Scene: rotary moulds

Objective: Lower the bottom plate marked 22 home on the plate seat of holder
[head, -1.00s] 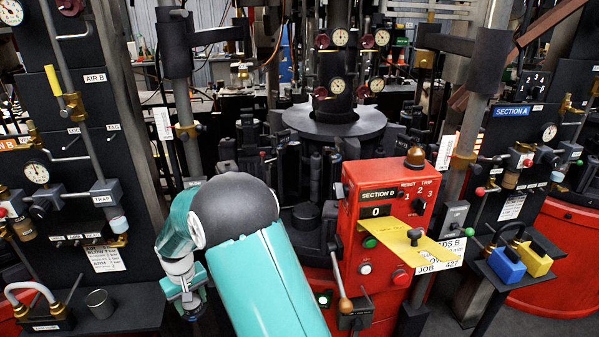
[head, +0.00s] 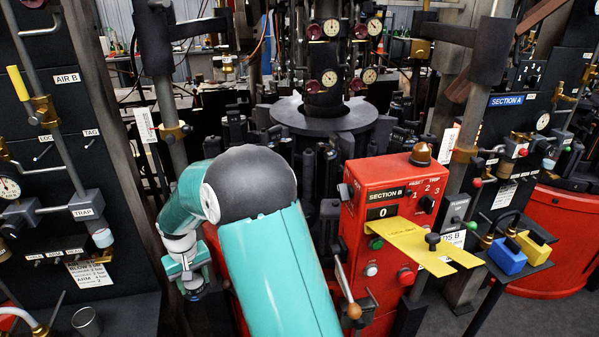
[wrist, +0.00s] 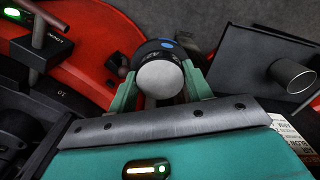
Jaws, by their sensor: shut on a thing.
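My gripper (wrist: 160,88) is shut on a round piece (wrist: 160,78) with a pale grey disc face and a dark rim with a blue mark behind it. I take this piece to be the bottom plate; no number 22 is readable on it. In the wrist view the teal fingers clasp it from both sides, above the red base and floor. In the head view my gripper (head: 190,280) hangs at lower left beside my arm, and the held piece is not clear there. I cannot make out the holder or its plate seat in either view.
A red Section B control box (head: 388,240) with a yellow plate (head: 420,243) across it stands right of my arm. A dark round machine table (head: 325,117) is behind. A metal cup (head: 87,321) stands on a dark shelf at lower left, also in the wrist view (wrist: 292,75).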

